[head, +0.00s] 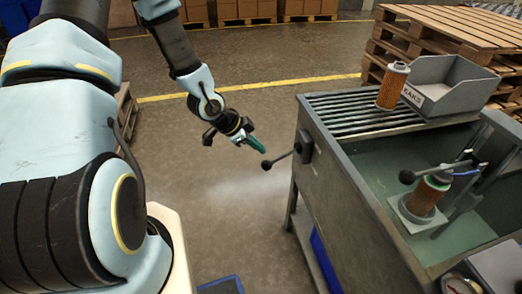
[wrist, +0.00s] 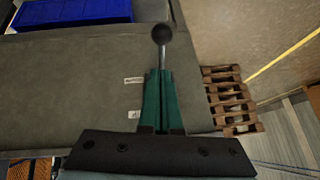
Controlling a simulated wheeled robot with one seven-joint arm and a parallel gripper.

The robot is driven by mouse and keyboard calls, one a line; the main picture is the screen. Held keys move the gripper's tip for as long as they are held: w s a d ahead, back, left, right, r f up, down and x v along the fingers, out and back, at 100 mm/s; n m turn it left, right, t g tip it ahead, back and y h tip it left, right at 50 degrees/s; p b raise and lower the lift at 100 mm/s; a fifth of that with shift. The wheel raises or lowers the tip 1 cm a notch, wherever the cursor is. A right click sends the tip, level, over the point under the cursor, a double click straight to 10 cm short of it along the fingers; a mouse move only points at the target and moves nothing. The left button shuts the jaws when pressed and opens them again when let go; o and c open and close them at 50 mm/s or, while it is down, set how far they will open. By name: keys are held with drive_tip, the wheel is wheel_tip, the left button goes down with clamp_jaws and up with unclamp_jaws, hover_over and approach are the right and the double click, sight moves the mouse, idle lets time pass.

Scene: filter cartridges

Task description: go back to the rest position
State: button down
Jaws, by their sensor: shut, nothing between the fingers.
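My gripper (head: 256,144) hangs in the open space left of the metal workbench in the head view. Its green fingers (wrist: 163,100) show in the wrist view, closed together with nothing between them. A lever with a black ball knob (head: 266,165) sticks out from the bench's left side, close to the fingertips in the head view. In the wrist view the knob (wrist: 162,34) appears just beyond the fingertips; I cannot tell whether they touch.
On the bench (head: 345,215), an orange cartridge (head: 392,86) stands on the slatted rack beside a grey bin (head: 450,88). Another cartridge (head: 426,196) sits in a holder in the basin. Pallets (head: 455,27) stand behind. The floor (head: 235,205) left of the bench is clear.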

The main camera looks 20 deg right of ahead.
drive_tip(key=w+a+r+n+t+y+p, duration=0.1)
drive_tip(key=w+a+r+n+y, duration=0.25)
drive_tip(key=a, duration=0.55)
drive_tip(key=a+r+n+t+y, duration=0.15)
drive_tip(key=a+r+n, duration=0.25)
drive_tip(key=a+r, duration=0.45)
drive_tip(key=s+a+r+n+g+y, duration=0.1)
drive_tip(key=s+a+r+n+y, duration=0.1)
drive_tip(key=s+a+r+n, duration=0.5)
drive_tip(key=a+n, duration=0.3)
drive_tip(key=n, duration=0.1)
drive_tip(key=shift+r+n, duration=0.15)
drive_tip(key=shift+n, duration=0.2)
drive_tip(key=shift+s+d+g, duration=0.1)
drive_tip(key=shift+g, duration=0.15)
